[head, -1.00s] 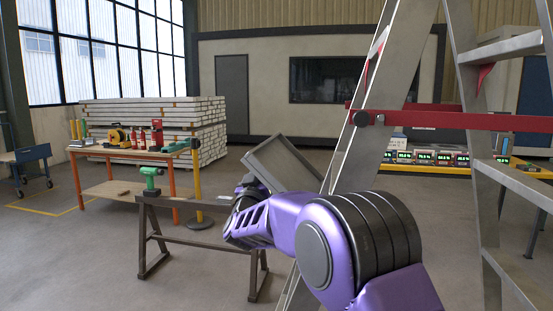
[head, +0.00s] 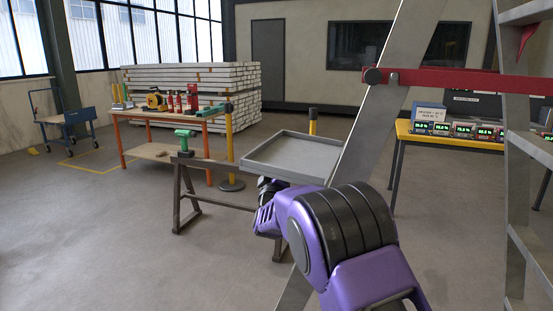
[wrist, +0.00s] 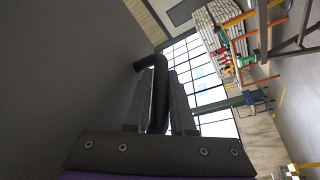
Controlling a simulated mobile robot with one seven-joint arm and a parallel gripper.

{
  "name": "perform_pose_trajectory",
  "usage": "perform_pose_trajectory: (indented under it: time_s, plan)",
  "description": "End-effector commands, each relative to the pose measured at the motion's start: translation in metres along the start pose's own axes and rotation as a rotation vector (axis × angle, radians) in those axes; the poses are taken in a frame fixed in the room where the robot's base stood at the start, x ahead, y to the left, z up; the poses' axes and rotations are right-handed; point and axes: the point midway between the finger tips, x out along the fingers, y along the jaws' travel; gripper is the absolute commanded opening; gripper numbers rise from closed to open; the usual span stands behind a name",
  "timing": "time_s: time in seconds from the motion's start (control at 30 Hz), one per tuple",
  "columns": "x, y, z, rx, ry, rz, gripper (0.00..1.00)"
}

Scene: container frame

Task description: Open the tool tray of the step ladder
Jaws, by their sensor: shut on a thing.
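The step ladder (head: 365,135) stands at the right in the head view, with bare metal rails and red braces. Its grey tool tray (head: 256,160) sticks out to the left of the near rail and lies about level, with its shallow inside showing. My gripper (head: 268,190) is under the tray's near left part, largely hidden by my purple arm. In the wrist view my gripper (wrist: 158,92) is shut on a black curved handle (wrist: 152,62) between its fingers. The tray's dark underside (wrist: 70,60) fills the left of that view.
A trestle (head: 185,180) with a green drill (head: 185,140) stands behind the tray to the left. An orange-legged workbench (head: 152,152) with tools and a yellow post (head: 229,140) are farther back. The floor at the left front is clear.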

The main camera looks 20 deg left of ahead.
Motion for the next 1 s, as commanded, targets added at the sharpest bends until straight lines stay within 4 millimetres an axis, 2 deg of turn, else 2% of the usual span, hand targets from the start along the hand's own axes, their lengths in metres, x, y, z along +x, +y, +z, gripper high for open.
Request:
perform_pose_trajectory:
  time_s: [0.2, 0.67, 0.7, 0.73, 1.0]
  plan:
    - [-0.0025, -0.0055, 0.0065, -0.045, -0.001, -0.018, 0.00]
    - [-0.0028, -0.0062, 0.0080, -0.053, -0.002, -0.022, 0.00]
    - [-0.0028, -0.0062, 0.0080, -0.053, -0.002, -0.022, 0.29]
    - [-0.0028, -0.0062, 0.0080, -0.053, -0.002, -0.022, 0.34]
    - [-0.0030, -0.0062, 0.0077, -0.053, -0.001, -0.021, 0.34]
